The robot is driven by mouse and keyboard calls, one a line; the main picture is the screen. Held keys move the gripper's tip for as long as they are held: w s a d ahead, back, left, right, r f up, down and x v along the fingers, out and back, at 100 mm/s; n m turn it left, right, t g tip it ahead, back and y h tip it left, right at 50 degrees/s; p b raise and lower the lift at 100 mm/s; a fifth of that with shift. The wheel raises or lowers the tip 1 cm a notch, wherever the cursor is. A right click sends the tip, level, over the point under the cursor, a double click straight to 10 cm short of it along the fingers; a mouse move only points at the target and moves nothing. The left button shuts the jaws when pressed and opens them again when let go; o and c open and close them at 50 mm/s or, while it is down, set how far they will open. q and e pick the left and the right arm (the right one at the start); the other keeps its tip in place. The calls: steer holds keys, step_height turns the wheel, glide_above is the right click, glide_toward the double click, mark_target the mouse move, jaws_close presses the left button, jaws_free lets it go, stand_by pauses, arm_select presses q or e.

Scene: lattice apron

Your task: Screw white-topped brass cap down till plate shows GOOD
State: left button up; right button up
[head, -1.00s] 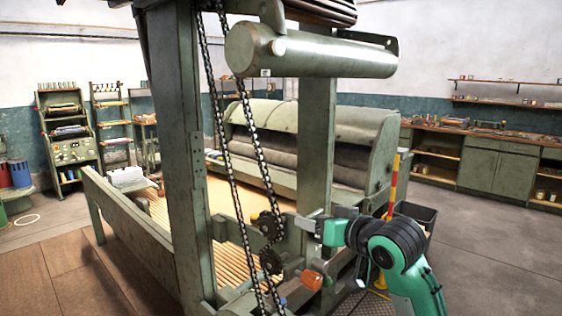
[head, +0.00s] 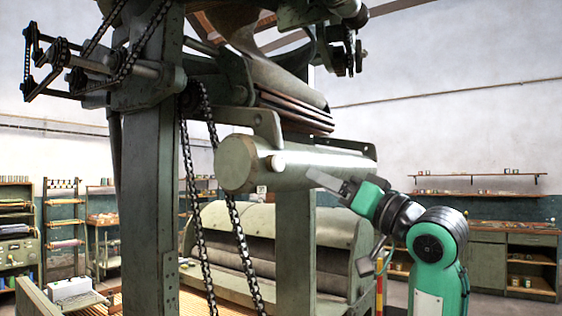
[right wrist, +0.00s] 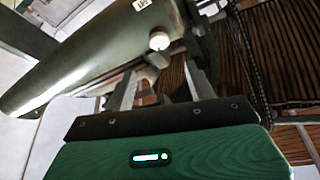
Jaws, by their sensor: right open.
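The white-topped cap (head: 277,163) sits on the side of the big grey-green cylinder (head: 310,170), near its left end. It also shows in the right wrist view as a round white top (right wrist: 159,41); its brass cannot be made out. A small pale plate (head: 262,189) with dark marks is beside it, also in the wrist view (right wrist: 141,4); its text is too small to read. My right gripper (head: 312,175) is open and empty, right of the cap in the head view. In the wrist view its two fingers point toward the cap, apart from it. My left gripper is not in view.
Two chains (head: 235,225) hang left of the cap beside a thick green post (head: 150,200). Dark rollers (head: 290,105) are above the cylinder. A slatted wooden bed (right wrist: 270,50) shows in the wrist view.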

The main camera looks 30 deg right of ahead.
mark_target(280, 164)
steer(key=p+x, duration=0.2)
steer(key=x, duration=0.5)
steer(key=shift+a+f, duration=0.15)
steer(key=p+x, duration=0.1)
steer(key=x, duration=0.2)
steer(key=shift+w+p, duration=0.25)
steer(key=shift+p, duration=0.1)
steer(key=shift+w, duration=0.35)
steer(key=shift+w+a, duration=0.15)
steer(key=shift+w, duration=0.2)
steer(key=shift+r, duration=0.25)
steer(key=shift+c, duration=0.9)
steer(key=c, duration=0.8)
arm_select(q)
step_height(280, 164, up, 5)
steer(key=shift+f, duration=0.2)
